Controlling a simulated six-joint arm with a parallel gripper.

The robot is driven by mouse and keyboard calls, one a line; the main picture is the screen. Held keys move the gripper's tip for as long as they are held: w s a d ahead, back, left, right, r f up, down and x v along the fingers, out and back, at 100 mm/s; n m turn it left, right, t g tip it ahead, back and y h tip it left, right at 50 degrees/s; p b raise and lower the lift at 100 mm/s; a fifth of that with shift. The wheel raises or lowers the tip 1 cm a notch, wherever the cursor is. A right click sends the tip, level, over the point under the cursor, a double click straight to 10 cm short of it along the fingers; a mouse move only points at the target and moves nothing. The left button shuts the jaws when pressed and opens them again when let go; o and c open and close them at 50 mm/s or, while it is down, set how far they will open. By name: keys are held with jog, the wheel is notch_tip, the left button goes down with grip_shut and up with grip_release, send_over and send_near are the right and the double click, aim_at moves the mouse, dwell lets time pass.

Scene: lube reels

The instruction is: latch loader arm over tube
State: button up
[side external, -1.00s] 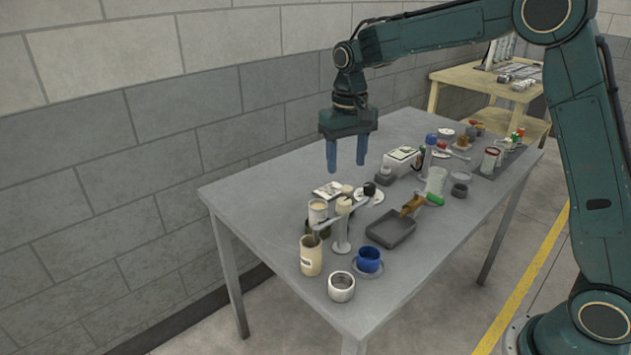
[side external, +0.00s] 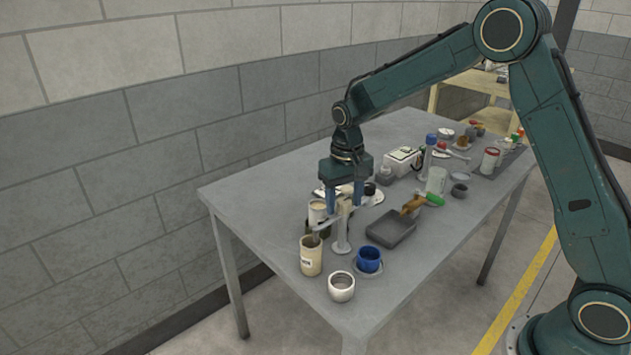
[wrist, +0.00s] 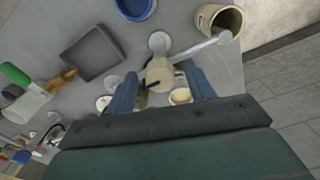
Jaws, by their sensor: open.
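The loader (side external: 342,232) is a pale post on a round base, with a thin light arm (wrist: 195,48) near its top. In the wrist view, this arm reaches right to the mouth of a cream open-topped container (wrist: 232,20). A cream cylinder (wrist: 160,76) sits at the arm's other end; I cannot tell whether it is the tube. My gripper (side external: 345,208) is open and low over the loader, pointing down. In the wrist view, its blue fingers stand on either side of the cylinder, with gaps visible. The fingers partly hide the loader in the side view.
A blue cup (side external: 368,257), a white cup (side external: 341,286) and a dark tray (side external: 391,230) stand close by. A cream-topped can (side external: 317,210) is just left of the fingers. Many items crowd the table's far right. The table's left part (side external: 255,190) is clear.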

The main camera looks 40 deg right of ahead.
grip_shut()
jog(key=shift+n, duration=0.3)
jog(key=n, duration=0.8)
jog(key=shift+n, duration=0.4)
jog(key=n, duration=0.4)
jog(key=shift+n, duration=2.3)
